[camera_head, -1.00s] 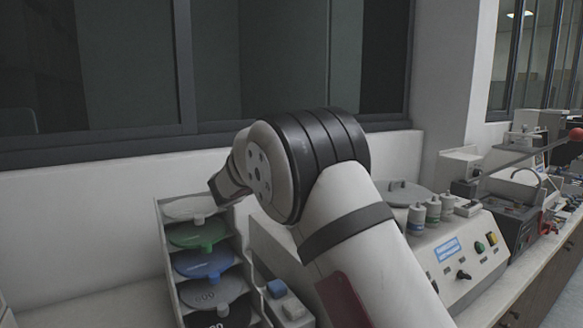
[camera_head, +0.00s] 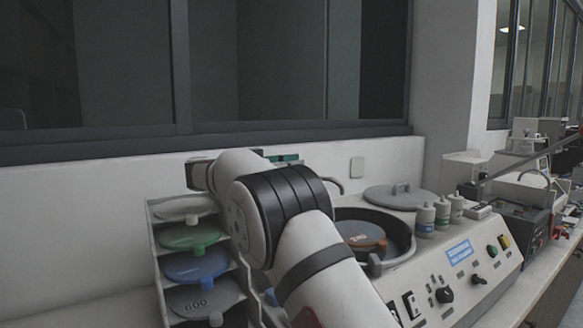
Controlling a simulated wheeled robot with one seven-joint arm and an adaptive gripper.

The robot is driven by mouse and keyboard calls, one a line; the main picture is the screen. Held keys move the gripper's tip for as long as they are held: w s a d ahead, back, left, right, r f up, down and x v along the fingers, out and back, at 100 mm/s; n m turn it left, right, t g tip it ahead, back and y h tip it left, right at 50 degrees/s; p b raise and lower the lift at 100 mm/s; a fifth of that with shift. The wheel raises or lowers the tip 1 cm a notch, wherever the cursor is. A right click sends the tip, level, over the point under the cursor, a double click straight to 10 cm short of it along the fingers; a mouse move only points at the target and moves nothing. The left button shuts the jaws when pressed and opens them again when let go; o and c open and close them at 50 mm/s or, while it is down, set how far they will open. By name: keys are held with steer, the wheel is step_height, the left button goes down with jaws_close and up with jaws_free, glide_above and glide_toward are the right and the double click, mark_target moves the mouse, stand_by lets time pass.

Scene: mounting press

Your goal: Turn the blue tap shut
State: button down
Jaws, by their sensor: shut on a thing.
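No blue tap can be made out. A thin curved grey spout (camera_head: 335,183) rises behind the round basin (camera_head: 402,240), just right of my arm, and its base is hidden. My white and black arm crosses the middle of the view, its far part reaching toward the wall above the rack. My gripper cannot be made out. A small dark and green piece (camera_head: 285,158) shows above the arm near the wall, and I cannot tell what it belongs to.
A rack (camera_head: 158,262) of coloured discs stands at left, close to my arm. The basin holds a brownish disc (camera_head: 360,235). Bottles (camera_head: 425,219), a grey lid (camera_head: 398,197) and a control panel (camera_head: 470,270) lie right. More equipment fills the bench beyond.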

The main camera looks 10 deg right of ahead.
steer(key=shift+s+d, duration=0.15)
steer(key=shift+d, duration=0.05)
steer(key=c, duration=1.7)
jaws_free()
steer(key=shift+a, duration=0.15)
steer(key=v, duration=0.7)
steer(key=shift+s+a, duration=0.1)
steer(key=shift+a, duration=0.05)
